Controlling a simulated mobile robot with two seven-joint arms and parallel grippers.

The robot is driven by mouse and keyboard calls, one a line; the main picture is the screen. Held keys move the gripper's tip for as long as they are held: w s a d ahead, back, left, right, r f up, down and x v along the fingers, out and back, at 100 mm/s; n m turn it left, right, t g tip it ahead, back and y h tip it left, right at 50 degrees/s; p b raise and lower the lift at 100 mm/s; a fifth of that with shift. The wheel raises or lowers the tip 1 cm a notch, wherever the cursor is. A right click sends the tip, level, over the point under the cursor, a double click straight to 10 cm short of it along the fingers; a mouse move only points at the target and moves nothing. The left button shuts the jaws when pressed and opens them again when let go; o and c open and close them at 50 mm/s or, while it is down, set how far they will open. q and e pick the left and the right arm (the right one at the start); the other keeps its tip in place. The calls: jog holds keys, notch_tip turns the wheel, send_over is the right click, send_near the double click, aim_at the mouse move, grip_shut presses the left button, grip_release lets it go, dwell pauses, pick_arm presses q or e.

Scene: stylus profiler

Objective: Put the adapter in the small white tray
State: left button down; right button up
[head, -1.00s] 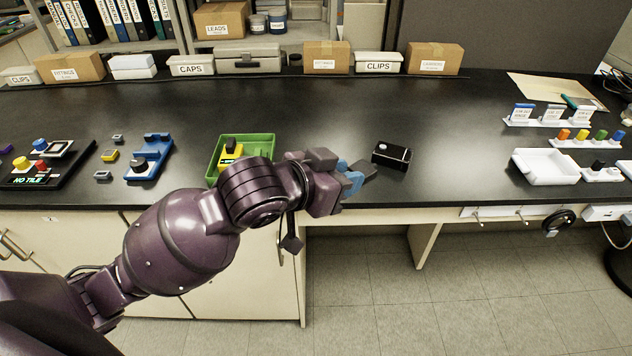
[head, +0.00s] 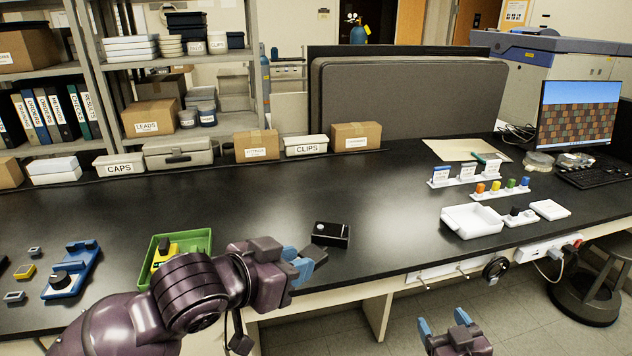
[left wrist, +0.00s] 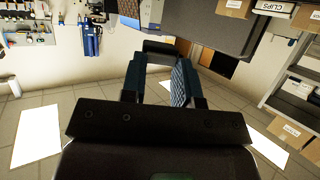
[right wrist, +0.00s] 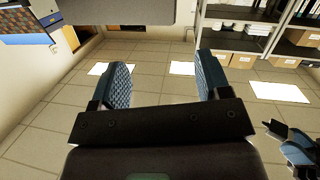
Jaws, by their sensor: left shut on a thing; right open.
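My left gripper (head: 301,264) is shut on a small dark grey block, seemingly the adapter (head: 319,253). It holds the block near the bench's front edge. In the left wrist view the adapter (left wrist: 160,47) sits between the blue fingertips, and it also shows at the right edge of the right wrist view (right wrist: 276,129). The small white tray (head: 472,221) stands on the bench to the right, well apart from the left gripper, and looks empty. My right gripper (head: 446,327) is open and empty, low in front of the bench; its fingers (right wrist: 160,82) are apart.
A black box (head: 330,235) lies just behind the held block. A green tray (head: 197,240) with a yellow-and-black item stands left. Right of the white tray are a black-knobbed piece (head: 519,217) and a flat white piece (head: 550,209). Bench between black box and white tray is clear.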

jog(key=w+a+r+n+t+y, duration=0.1)
jog(key=w+a+r+n+y, duration=0.4)
jog(key=r, duration=0.6)
jog(key=w+a+r+n+y, duration=0.1)
jog(key=a+r+n+y, duration=0.25)
jog(key=a+r, duration=0.5)
jog(key=w+a+r+n+t+y, duration=0.1)
jog(key=w+a+r+n+y, duration=0.3)
jog(key=r, duration=0.8)
jog(key=s+a+r+n+g+y, duration=0.85)
jog(key=a+r+n+g, duration=0.4)
jog(key=n+g, duration=0.2)
jog(key=s+a+r+n+g+h, duration=0.2)
jog(key=s+a+n+g+h, duration=0.35)
jog(key=s+n+g, duration=0.35)
jog(key=m+t+h, duration=0.6)
jog(key=m+h, duration=0.6)
jog(key=h, duration=0.6)
send_near(315, 248)
notch_tip(315, 248, down, 10)
jog(key=shift+w+a+r, duration=0.1)
jog(key=shift+w+r, duration=0.05)
jog(key=shift+r, duration=0.05)
